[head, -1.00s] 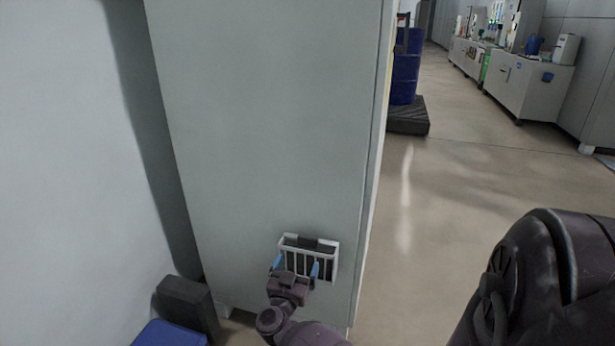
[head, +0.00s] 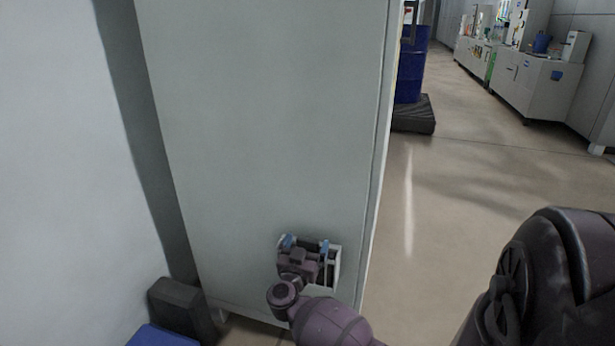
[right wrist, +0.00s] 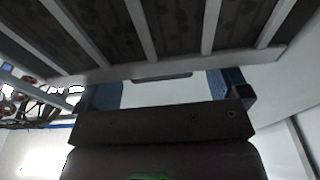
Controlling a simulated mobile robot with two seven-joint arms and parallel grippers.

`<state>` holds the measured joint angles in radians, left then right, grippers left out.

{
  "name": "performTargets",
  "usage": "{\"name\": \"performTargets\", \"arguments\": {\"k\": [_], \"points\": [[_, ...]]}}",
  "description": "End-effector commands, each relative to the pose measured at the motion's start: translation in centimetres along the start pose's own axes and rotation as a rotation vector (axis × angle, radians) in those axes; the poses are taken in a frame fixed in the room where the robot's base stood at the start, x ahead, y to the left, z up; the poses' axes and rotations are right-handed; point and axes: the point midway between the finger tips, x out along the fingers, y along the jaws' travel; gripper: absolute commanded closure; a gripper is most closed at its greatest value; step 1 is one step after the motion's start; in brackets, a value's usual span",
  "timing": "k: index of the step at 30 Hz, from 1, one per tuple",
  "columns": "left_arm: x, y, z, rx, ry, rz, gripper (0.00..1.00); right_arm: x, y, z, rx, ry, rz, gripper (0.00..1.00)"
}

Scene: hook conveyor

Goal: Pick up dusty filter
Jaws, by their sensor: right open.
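The dusty filter shows best in the right wrist view as a dark grey, patchy panel (right wrist: 175,25) behind pale bars. The bars belong to a white slotted holder (head: 335,268) on the lower part of a tall grey cabinet's side. In the head view my arm hides most of holder and filter. My right gripper (head: 306,245) is open, its two blue fingertips spread apart at the holder's top edge. In the right wrist view the open fingers (right wrist: 165,90) reach under the barred frame, with nothing seen between them but a pale surface. My left gripper is not in view.
The grey cabinet (head: 265,120) fills the middle. A dark block (head: 182,305) and a blue object (head: 163,337) lie at its lower left, by a pale wall. Open floor (head: 440,210) is on the right, with a blue drum (head: 410,70) on a dark pallet behind.

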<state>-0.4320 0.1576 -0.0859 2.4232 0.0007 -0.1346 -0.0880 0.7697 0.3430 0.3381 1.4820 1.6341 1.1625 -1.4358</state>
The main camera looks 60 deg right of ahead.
Motion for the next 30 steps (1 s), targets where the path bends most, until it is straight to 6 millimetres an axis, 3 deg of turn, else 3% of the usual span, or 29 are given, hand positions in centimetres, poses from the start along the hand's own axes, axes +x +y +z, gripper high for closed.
{"name": "performTargets", "arguments": {"k": [10, 26, 30], "points": [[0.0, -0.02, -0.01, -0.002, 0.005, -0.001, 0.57, 0.19, -0.06, -0.13, 0.002, 0.0, 0.001, 0.08], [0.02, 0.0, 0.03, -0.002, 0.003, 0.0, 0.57, 0.17, -0.05, -0.09, 0.001, -0.001, 0.0, 0.89], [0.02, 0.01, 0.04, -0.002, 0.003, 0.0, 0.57, 0.18, -0.05, -0.1, 0.001, 0.0, 0.0, 0.93]]}}
